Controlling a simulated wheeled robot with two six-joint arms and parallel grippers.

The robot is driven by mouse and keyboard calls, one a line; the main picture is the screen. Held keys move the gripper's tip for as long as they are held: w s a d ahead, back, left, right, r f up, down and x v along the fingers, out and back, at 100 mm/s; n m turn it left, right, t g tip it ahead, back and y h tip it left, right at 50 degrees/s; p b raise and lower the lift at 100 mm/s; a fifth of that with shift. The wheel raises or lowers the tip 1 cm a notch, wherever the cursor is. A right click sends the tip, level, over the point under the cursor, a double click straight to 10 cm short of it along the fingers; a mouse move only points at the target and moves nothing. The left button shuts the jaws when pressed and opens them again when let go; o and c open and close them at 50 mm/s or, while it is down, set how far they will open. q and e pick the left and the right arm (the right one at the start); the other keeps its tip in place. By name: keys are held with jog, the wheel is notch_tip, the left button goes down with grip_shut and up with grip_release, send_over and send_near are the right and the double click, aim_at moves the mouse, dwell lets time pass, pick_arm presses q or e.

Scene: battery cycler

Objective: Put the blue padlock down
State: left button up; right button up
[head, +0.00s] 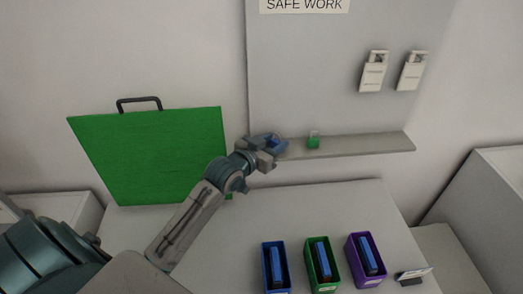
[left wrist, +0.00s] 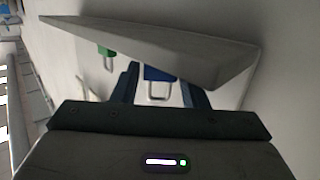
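The blue padlock (left wrist: 160,74) is between the two fingers of my left gripper (head: 276,146), at the left end of the wall shelf (head: 350,146). In the left wrist view (left wrist: 158,85) the shelf edge hides part of the padlock body and the fingertips. The padlock's shackle points down in that picture, like the green padlock's. The fingers lie close on either side of the body; I cannot tell whether they press on it. I also cannot tell whether the padlock rests on the shelf. My right gripper is in neither view.
A green padlock (head: 313,142) stands on the shelf to the right of my left gripper. A green board with a handle (head: 150,150) stands at the left. Blue (head: 265,268), green (head: 312,270) and purple (head: 355,262) bins stand on the table. Two white tags (head: 374,76) hang above.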

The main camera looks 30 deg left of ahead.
pick_arm(q)
jog(key=s+a+r+b, duration=0.1)
jog(key=s+b, duration=0.1)
jog(key=s, duration=0.9)
jog(key=shift+a+r+b, duration=0.25)
jog(key=shift+r+b, duration=0.1)
